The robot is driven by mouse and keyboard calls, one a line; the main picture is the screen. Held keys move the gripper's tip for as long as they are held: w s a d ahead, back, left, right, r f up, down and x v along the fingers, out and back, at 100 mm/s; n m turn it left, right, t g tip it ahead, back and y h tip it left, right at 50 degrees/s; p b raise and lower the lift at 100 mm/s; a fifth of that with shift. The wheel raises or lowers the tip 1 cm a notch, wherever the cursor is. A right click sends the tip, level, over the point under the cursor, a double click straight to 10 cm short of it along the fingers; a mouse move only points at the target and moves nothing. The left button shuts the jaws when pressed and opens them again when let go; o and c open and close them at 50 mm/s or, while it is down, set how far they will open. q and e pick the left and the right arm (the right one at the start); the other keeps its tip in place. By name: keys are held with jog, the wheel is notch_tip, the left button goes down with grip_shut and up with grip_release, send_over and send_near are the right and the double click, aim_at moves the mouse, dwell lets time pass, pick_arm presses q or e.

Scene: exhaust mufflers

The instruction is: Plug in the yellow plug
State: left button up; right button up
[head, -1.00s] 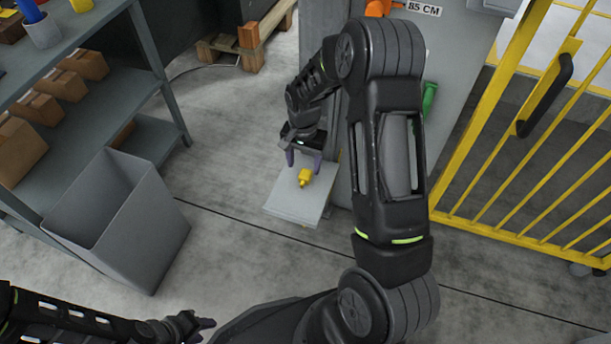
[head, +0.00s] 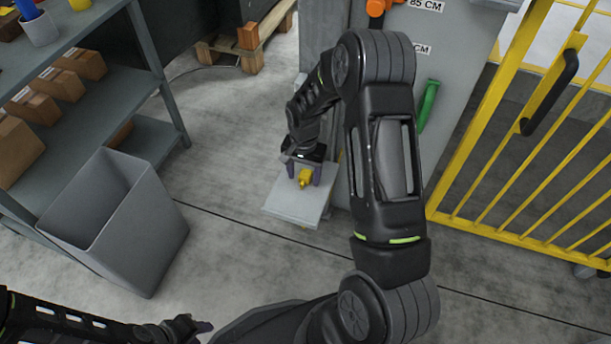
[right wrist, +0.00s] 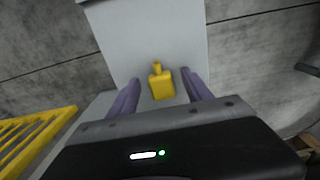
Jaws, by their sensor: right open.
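The yellow plug (head: 305,178) sits on a pale grey shelf (head: 297,205) low beside the grey cabinet. My right gripper (head: 304,174) is open above the shelf, its fingers on either side of the plug. In the right wrist view the plug (right wrist: 161,84) lies between the two purple fingers (right wrist: 160,92), with a gap on each side. My left gripper (head: 205,327) is at the bottom left of the head view, far from the plug; its jaws are too small and dark to read. No socket is clearly visible.
The grey cabinet (head: 460,60) with a green handle (head: 428,105) stands behind my right arm. A yellow barrier (head: 490,232) is at the right. A grey bin (head: 125,225) and shelving with boxes (head: 160,85) stand at the left. Floor between bin and shelf is clear.

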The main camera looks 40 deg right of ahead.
grip_shut()
dwell(0.5)
jog(key=shift+r, duration=0.1)
jog(key=shift+a+r+p, duration=0.15)
jog(key=shift+r+p, duration=0.25)
jog(key=shift+r, duration=0.35)
notch_tip(320, 180, up, 6)
jog(key=p, duration=0.2)
jog(key=s+a+p, duration=0.2)
jog(key=s+a, duration=0.9)
jog(key=a, duration=0.5)
jog(key=shift+s+f+p, duration=0.2)
jog(key=shift+f+p, duration=0.15)
